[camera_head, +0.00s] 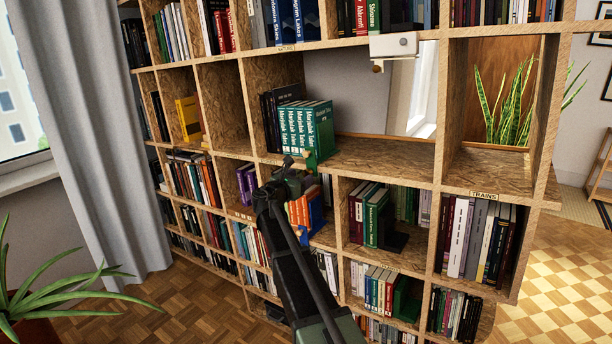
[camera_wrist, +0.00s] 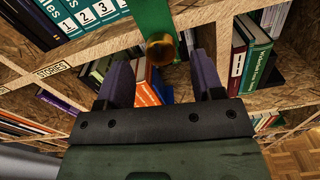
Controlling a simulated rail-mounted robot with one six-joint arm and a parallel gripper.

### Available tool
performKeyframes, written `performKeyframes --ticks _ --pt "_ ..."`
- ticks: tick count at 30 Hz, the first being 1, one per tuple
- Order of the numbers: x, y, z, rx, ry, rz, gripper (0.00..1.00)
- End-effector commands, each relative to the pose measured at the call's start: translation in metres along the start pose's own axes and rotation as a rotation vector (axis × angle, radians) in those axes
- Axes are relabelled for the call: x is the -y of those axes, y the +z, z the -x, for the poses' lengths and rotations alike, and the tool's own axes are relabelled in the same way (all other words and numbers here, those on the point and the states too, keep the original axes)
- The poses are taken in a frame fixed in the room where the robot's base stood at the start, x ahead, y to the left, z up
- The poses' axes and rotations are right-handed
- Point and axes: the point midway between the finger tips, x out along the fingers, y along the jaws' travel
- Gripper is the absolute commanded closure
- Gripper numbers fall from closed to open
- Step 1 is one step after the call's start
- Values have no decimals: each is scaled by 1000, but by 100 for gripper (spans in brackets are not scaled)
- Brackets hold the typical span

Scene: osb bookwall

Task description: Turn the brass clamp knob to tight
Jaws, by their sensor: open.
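The brass clamp knob (camera_wrist: 161,48) shows in the wrist view as a round end under a green clamp (camera_wrist: 153,16). In the head view the green clamp (camera_head: 313,160) sits at a shelf edge below the green books. I cannot make out its knob there, beside my gripper. My gripper (camera_wrist: 161,72) is open, its two dark purple fingers on either side of the knob's line and nothing held between them. The knob appears just beyond the fingertips; I cannot tell the exact gap. In the head view my gripper (camera_head: 290,168) is at the shelf front.
Green books (camera_head: 306,128) stand on the shelf above the clamp. A white box (camera_head: 393,45) with a small brass part hangs at an upper shelf. The shelf right of the green books (camera_head: 385,155) is bare.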

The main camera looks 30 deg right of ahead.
Motion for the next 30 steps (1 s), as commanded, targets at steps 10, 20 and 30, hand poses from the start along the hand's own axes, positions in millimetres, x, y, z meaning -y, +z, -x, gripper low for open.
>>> performKeyframes --ticks 10,20,30 --pt "1 0 -38 0 -1 -1 39" --pt "1 0 -38 -1 -1 -1 66" --pt "1 0 -38 -1 -1 -10 88"
